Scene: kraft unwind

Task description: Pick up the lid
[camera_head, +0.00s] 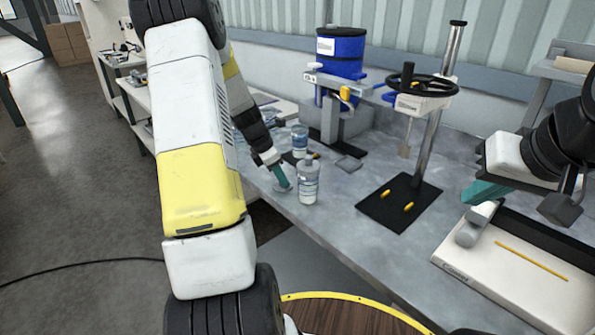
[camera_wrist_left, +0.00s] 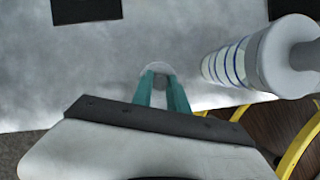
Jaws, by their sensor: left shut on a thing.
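The lid (camera_head: 283,189) is a small, pale round disc low over the grey bench, and it also shows in the left wrist view (camera_wrist_left: 156,67). My left gripper (camera_head: 281,177) has teal fingers that reach down to the lid; in the left wrist view the fingertips (camera_wrist_left: 162,76) are shut on its near edge. A clear bottle with a label (camera_head: 309,182) stands just right of the gripper; it is large at the right of the left wrist view (camera_wrist_left: 238,62). My right gripper (camera_head: 484,191) hangs over the bench at the right; its finger gap is unclear.
Another labelled container (camera_head: 300,141) stands behind the bottle. A press with a black handwheel (camera_head: 421,87) rises from a black base plate (camera_head: 398,201). A white trimmer board (camera_head: 510,262) lies at the right.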

